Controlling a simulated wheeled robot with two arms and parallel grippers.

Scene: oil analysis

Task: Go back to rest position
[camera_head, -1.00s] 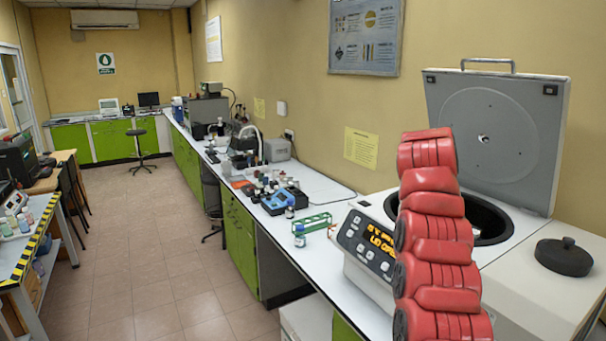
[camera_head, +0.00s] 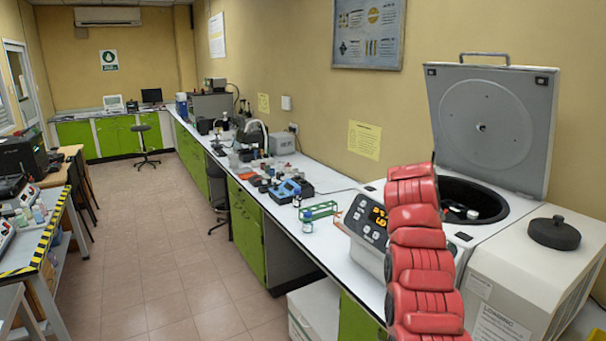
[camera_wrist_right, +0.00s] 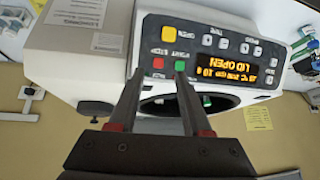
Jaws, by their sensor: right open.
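My right arm, red and segmented, stands in front of the centrifuge (camera_head: 372,239) in the head view, and its gripper cannot be made out there. In the right wrist view my right gripper (camera_wrist_right: 158,76) is open, with nothing between its two fingers. The fingers point toward the centrifuge's control panel, which appears upside down there (camera_wrist_right: 225,62); its lit display reads LID OPEN. The centrifuge lid (camera_head: 491,125) stands raised. Small pale-topped items (camera_head: 460,211) show in the dark bowl, partly hidden by my arm. My left gripper is not in view.
A round black knobbed cover (camera_head: 554,233) lies on the white housing at the right. The tiled floor (camera_head: 165,250) left of the bench is clear.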

